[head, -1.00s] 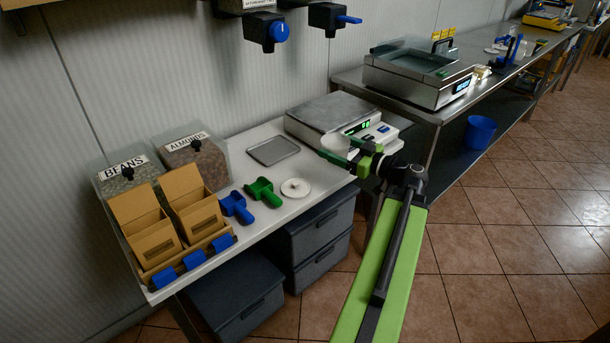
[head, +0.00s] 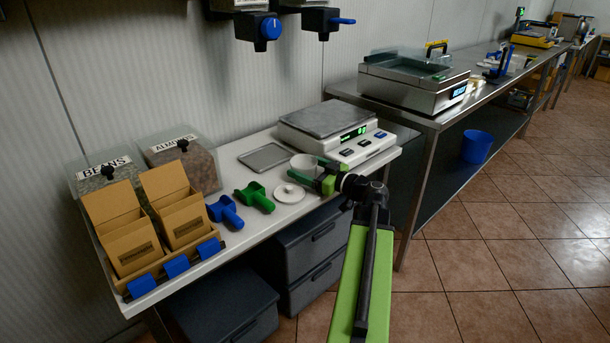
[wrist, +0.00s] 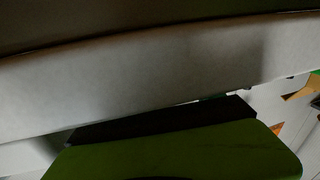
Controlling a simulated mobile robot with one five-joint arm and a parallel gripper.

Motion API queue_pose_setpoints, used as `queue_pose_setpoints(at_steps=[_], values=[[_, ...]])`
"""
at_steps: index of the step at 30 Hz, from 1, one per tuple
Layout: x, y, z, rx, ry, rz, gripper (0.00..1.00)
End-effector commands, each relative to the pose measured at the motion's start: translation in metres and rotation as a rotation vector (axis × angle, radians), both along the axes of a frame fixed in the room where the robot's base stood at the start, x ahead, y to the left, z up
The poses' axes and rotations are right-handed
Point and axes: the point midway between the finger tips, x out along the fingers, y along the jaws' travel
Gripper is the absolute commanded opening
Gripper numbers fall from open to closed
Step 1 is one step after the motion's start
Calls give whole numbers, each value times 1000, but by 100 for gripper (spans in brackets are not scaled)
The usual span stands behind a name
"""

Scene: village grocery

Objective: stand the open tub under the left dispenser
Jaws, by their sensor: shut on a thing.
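My gripper (head: 318,176) is shut on a white open tub (head: 303,162). The tub is held upright at the front left of the scale, right of the metal tray; I cannot tell whether it touches the table. In the wrist view its pale wall (wrist: 160,75) fills much of the picture above a green finger (wrist: 180,150). The left dispenser (head: 250,27), with a round blue knob, is on the wall above the metal tray (head: 265,157). The right dispenser (head: 315,19) has a blue lever. Both dispensers are cut off by the top edge.
A round white lid (head: 289,193) lies just in front of the tub. A green scoop (head: 257,197) and a blue scoop (head: 225,211) lie to its left. The scale (head: 335,132) stands behind and right. Bean and almond bins (head: 185,165) and cardboard boxes (head: 120,235) fill the left.

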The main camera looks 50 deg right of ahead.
Motion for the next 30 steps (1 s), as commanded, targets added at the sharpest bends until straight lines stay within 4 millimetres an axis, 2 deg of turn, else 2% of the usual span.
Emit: queue_pose_setpoints(at_steps=[8,9,13,24,26,30], values=[[0,0,-3,0,0,-1,37],[0,0,-1,0,0,-1,80],[-1,-1,0,0,0,-1,97],[-3,-1,5,0,0,-2,97],[-13,-2,3,0,0,-5,97],[-47,-6,3,0,0,-6,97]])
